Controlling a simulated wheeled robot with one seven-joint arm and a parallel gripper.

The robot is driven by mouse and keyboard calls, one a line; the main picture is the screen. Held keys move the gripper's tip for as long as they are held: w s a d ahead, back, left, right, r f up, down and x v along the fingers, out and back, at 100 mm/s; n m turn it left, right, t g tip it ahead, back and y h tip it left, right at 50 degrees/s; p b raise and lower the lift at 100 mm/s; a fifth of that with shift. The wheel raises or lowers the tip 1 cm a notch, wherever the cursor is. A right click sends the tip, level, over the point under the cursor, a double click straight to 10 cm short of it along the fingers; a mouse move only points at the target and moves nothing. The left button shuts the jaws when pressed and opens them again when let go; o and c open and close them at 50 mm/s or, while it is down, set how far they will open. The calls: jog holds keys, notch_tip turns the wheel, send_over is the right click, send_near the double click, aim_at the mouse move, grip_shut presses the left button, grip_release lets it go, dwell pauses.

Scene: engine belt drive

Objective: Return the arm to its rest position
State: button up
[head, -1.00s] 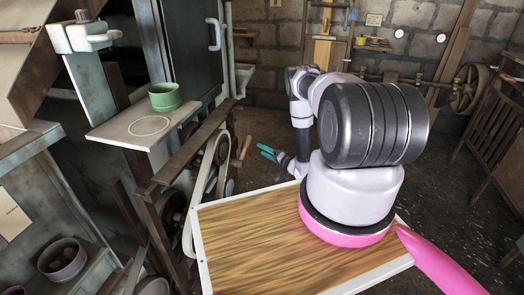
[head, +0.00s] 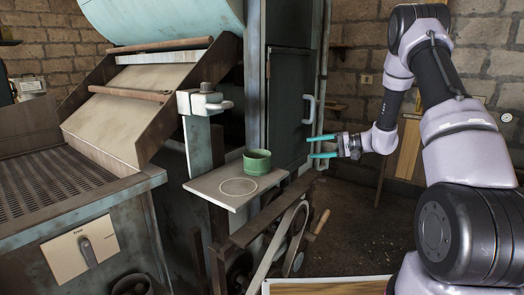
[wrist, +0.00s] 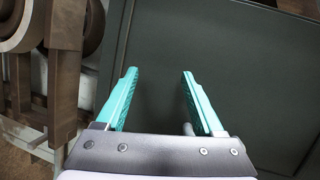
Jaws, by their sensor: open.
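My gripper (head: 322,147) is in the middle of the head view, with its two teal fingers spread apart and nothing between them. It points left toward the dark green cabinet (head: 289,95), whose grey handle is near the fingertips; I cannot tell the gap between them. In the wrist view, my gripper (wrist: 158,75) is open in front of a flat dark panel. My arm is raised and bent at the right of the head view.
A green cup (head: 257,163) stands on a small pale shelf (head: 215,190) beside a drawn ring. A belt drive (head: 284,240) with a wooden handle is below. A machine with a lever plate (head: 82,252) fills the left. Floor right of the belt drive looks clear.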

jog(key=s+a+r+n+g+h, duration=0.1)
jog(key=s+r+g+h, duration=0.15)
jog(key=s+r, duration=0.55)
jog(key=s+a+r+g+h, duration=0.1)
jog(key=s+a+r+h, duration=0.15)
jog(key=s+r, duration=0.6)
jog(key=s+d+r+m+t+h, duration=0.1)
jog(key=s+d+r+t+h, duration=0.2)
jog(key=s, duration=0.6)
jog(key=s+d+r+m+t+h, duration=0.1)
jog(key=s+d+r+t+h, duration=0.2)
jog(key=s, duration=0.6)
jog(key=shift+s+d+r+m+h, duration=0.15)
jog(key=shift+d+r+m+h, duration=0.35)
jog(key=shift+d+h, duration=0.55)
